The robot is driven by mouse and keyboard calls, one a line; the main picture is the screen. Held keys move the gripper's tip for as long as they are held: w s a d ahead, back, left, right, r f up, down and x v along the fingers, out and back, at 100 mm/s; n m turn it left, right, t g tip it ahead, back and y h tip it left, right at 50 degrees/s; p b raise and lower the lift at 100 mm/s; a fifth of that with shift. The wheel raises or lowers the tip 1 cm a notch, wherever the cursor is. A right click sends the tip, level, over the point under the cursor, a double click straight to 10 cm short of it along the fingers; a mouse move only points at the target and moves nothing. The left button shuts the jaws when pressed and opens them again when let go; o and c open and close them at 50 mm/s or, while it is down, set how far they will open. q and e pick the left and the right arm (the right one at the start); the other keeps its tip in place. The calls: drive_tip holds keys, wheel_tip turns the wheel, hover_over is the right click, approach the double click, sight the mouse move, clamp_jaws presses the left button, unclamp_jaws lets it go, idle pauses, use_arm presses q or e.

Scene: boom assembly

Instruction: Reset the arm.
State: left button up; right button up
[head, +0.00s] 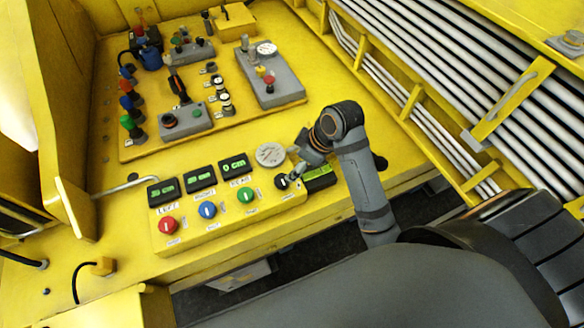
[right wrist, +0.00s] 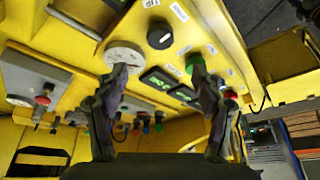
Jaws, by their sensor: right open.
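My right arm reaches in from the lower right in the head view. Its gripper (head: 294,166) is over the right end of the yellow button panel (head: 225,222), close to a round white gauge (head: 270,155) and a black knob (head: 282,181). In the right wrist view my right gripper (right wrist: 158,68) has its two fingers spread wide with nothing between them. The gauge (right wrist: 123,54) is behind one fingertip and the green button (right wrist: 194,62) behind the other. The black knob (right wrist: 161,36) shows between and beyond them. Contact cannot be told. My left gripper is not in view.
The panel also has a red button (head: 169,225), a blue button (head: 208,209) and several green displays. Behind it stands a raised yellow board with a grey control box (head: 270,79) and several colored knobs. White pipes (head: 450,60) run along the right. A yellow wall rises at left.

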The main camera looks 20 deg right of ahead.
drive_tip(key=shift+r, duration=0.15)
drive_tip(key=shift+s, duration=0.1)
idle(0.3)
drive_tip(key=s+d+f+m+h, duration=0.4)
drive_tip(key=s+d+f+m, duration=0.3)
drive_tip(key=s, duration=0.3)
drive_tip(key=s+d+f+m+b, duration=0.1)
drive_tip(key=f+b, duration=0.2)
drive_tip(key=f, duration=0.9)
drive_tip(key=s+d+f+g+b, duration=0.1)
drive_tip(key=s+f+b, duration=0.1)
drive_tip(key=f, duration=1)
drive_tip(key=s+d+f+m+b, duration=0.1)
drive_tip(key=f+b, duration=0.2)
drive_tip(key=f, duration=0.9)
drive_tip(key=s+d+f+g+b, duration=0.1)
drive_tip(key=s+f+b, duration=0.4)
drive_tip(key=s+f, duration=1.2)
wheel_tip(320, 180, down, 2)
drive_tip(key=shift+s+f, duration=0.1)
drive_tip(key=shift+s, duration=0.15)
